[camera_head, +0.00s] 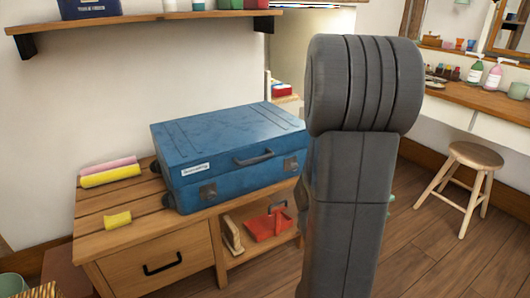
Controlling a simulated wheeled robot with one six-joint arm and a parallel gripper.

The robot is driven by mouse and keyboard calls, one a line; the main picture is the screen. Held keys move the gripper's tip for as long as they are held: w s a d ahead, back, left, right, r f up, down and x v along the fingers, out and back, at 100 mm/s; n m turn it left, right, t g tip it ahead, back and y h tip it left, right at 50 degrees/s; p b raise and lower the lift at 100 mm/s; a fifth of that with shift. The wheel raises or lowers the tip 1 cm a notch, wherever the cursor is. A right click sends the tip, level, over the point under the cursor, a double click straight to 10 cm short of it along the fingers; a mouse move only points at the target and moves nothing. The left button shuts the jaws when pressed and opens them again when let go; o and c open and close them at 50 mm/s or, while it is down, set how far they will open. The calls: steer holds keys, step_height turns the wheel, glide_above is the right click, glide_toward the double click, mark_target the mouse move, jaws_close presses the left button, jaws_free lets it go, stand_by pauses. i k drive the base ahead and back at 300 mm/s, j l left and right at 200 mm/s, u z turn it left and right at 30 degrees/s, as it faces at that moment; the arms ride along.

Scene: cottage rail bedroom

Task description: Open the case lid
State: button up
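A blue case (225,158) lies flat on a slatted wooden bench (146,216). Its lid (215,135) is down. A dark handle (254,158) and two latches, one at the left (208,191) and one at the right (290,163), are on the front side. A small white label is on the front left. A grey part of my arm stands upright just right of the case and hides what is behind it. My gripper is not visible, so its state cannot be seen.
Yellow and pink rolls (110,174) and a yellow block (117,220) lie on the bench, left of the case. A wall shelf (140,22) hangs above. Red items sit on the bench's lower shelf. A wooden stool (466,178) and clear floor are at the right.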

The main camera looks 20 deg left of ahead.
mark_target(191, 149)
steer(key=i+u, duration=0.2)
steer(key=u, duration=0.25)
steer(key=i+l+u, duration=0.1)
steer(key=u, duration=1.15)
steer(key=i+l, duration=0.05)
